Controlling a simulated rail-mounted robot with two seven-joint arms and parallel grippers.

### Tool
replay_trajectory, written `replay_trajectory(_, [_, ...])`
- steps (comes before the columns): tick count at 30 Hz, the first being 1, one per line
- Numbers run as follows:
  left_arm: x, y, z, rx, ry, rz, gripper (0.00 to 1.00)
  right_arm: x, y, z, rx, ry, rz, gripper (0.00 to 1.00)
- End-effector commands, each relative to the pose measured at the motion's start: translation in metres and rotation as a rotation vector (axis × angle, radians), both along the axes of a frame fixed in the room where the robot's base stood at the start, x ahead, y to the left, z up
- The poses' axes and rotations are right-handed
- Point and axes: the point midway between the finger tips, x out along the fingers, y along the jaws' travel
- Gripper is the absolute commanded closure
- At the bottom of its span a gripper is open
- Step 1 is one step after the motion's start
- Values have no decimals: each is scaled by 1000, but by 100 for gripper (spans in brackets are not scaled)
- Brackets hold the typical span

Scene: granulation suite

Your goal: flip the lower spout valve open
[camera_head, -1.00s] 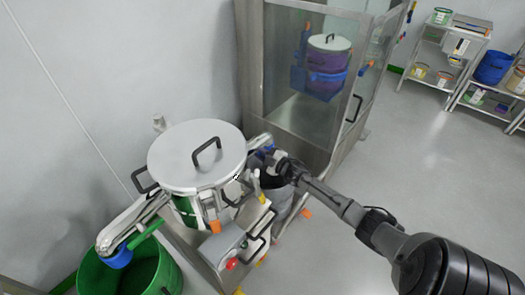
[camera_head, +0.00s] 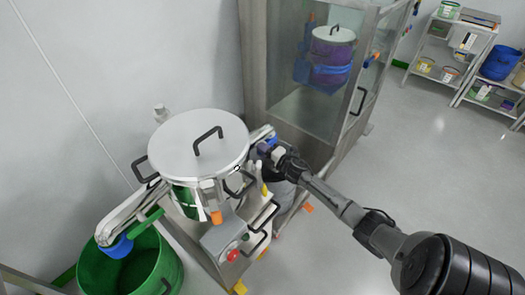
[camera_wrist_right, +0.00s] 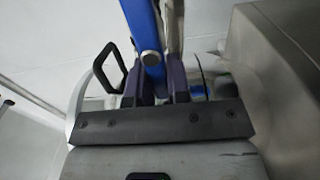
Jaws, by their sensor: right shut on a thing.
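The granulation machine has a round steel lid (camera_head: 175,150) with a black handle, in the head view at left centre. A right-hand spout (camera_head: 262,134) leaves it beside the glass cabinet, above a grey bin (camera_head: 281,192). My right gripper (camera_head: 268,149) is at this spout. In the right wrist view, a blue valve lever (camera_wrist_right: 143,35) runs down between the dark fingers of the right gripper (camera_wrist_right: 160,88), which are shut on it. The lever's lower end is hidden by the gripper. My left gripper is not in view.
A left spout (camera_head: 130,212) with a green lever (camera_head: 147,222) and blue end leads to a green bin (camera_head: 170,268). A glass-fronted cabinet (camera_head: 300,85) stands close behind the right gripper. A red button (camera_head: 233,255) is on the machine's front. Floor at right is clear.

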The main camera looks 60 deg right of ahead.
Motion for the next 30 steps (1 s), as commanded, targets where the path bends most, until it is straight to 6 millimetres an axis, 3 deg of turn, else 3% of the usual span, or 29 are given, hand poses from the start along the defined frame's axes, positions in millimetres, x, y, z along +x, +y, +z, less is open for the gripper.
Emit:
replay_trajectory(18, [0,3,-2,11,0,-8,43,0,0,-1,-37,5,0,100])
replay_trajectory(19, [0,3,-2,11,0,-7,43,0,0,-1,-37,5,0,81])
replay_trajectory(26, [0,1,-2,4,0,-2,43,0,0,-1,-35,5,0,59])
replay_trajectory(30, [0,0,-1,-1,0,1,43,0,0,-1,-34,4,0,57])
